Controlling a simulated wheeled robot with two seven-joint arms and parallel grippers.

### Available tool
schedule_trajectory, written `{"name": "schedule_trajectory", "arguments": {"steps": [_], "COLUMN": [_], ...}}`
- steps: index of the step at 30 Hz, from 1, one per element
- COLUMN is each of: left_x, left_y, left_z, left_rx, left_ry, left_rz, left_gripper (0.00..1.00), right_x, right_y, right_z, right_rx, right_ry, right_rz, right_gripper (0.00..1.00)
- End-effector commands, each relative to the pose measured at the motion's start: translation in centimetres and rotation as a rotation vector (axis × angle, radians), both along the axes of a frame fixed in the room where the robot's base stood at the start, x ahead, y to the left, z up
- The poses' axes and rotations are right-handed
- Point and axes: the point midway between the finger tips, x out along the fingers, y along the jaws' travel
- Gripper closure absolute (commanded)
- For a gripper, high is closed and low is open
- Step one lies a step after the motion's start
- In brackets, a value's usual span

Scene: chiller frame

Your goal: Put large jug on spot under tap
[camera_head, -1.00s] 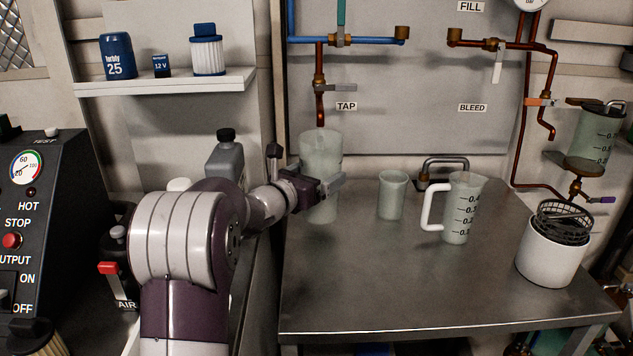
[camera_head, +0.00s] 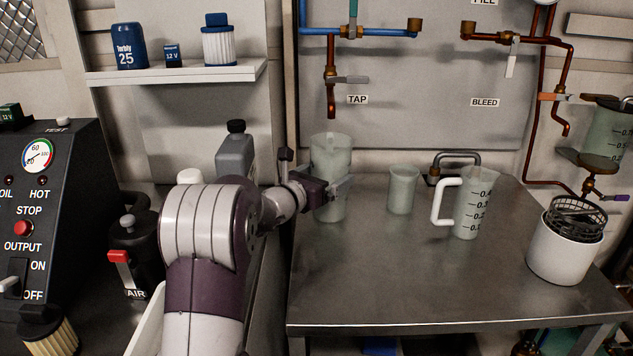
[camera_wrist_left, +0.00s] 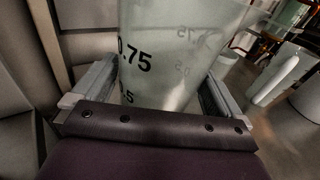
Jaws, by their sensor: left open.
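The large jug (camera_head: 331,156) is tall, translucent and pale green, and stands upright on the steel bench under the copper tap (camera_head: 331,96) marked TAP. My left gripper (camera_head: 339,188) is open at the jug's near side. In the left wrist view, the jug (camera_wrist_left: 175,50) with its 0.75 mark stands between the two open fingers (camera_wrist_left: 150,92). From these views I cannot tell whether either finger touches it. The jug's lower part is partly hidden by my gripper. My right gripper is not in view.
A small plain beaker (camera_head: 403,190) and a white-handled measuring jug (camera_head: 470,205) stand to the right on the bench (camera_head: 400,270). A white pot with a black basket (camera_head: 558,250) stands at the far right. The front bench is clear.

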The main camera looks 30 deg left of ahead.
Motion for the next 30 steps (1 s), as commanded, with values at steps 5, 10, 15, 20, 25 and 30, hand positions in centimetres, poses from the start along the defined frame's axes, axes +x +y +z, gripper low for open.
{"name": "schedule_trajectory", "arguments": {"steps": [5,10,15,20,25,30], "left_x": [-3.1,-6.9,-9.8,-11.1,-11.3,-11.3], "left_y": [0.6,1.3,1.8,2.0,2.0,2.0], "left_z": [0.3,0.2,0.0,0.4,0.7,0.7], "left_rx": [0.000,0.002,0.002,0.001,0.001,0.001], "left_ry": [0.000,-0.003,-0.004,-0.002,-0.001,-0.001], "left_rz": [0.003,0.004,0.001,0.001,0.000,0.000], "left_gripper": [0.00,0.00,0.00,0.00,0.00,0.00], "right_x": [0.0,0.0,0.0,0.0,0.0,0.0], "right_y": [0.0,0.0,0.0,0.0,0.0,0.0], "right_z": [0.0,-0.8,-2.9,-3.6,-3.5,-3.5], "right_rx": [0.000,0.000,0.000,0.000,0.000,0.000], "right_ry": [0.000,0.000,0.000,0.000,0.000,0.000], "right_rz": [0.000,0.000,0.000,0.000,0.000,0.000], "right_gripper": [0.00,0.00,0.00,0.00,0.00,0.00]}}
